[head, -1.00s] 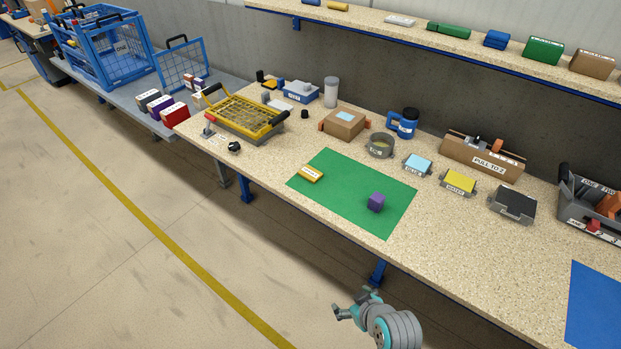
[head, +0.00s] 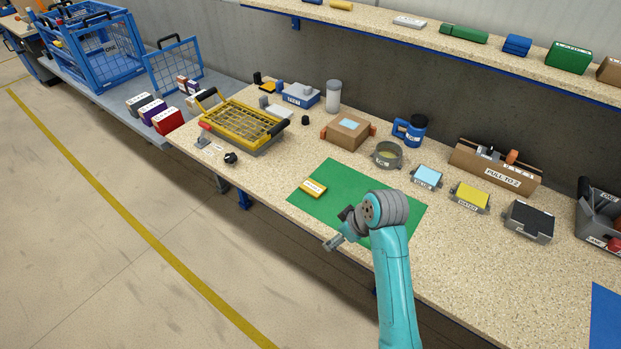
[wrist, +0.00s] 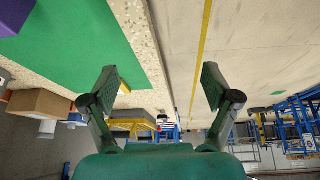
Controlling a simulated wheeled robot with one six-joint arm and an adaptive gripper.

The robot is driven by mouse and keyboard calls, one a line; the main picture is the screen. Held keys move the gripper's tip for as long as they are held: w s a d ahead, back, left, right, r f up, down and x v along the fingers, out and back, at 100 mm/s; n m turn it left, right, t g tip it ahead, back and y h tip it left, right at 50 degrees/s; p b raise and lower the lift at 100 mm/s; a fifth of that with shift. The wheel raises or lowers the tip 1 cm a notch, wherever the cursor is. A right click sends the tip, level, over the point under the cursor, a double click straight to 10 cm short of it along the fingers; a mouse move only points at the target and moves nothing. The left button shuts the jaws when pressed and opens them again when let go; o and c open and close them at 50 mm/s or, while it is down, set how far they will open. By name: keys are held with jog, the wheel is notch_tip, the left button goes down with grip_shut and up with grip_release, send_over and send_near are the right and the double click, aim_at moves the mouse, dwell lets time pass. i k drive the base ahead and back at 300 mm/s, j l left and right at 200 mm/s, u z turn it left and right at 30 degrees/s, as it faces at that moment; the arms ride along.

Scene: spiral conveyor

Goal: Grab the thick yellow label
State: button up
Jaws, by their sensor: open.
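A thick yellow block with a white label strip (head: 313,188) lies flat on the left part of the green mat (head: 331,170). My gripper (head: 335,242) is open and empty, near the front edge of the bench, apart from the yellow block and to its lower right in the head view. In the wrist view my gripper (wrist: 157,88) has its two fingers wide apart with nothing between them. A bit of yellow, likely the block (wrist: 124,87), shows beside the left finger, partly hidden by it.
A yellow wire basket (head: 240,123), a cardboard box (head: 348,130), a round tin (head: 388,154) and a yellow-topped tray (head: 469,197) stand around the mat.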

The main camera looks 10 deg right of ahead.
aim_at(312, 188)
jog(key=i+j, duration=0.1)
jog(key=i, duration=0.65)
jog(key=i+j, duration=0.2)
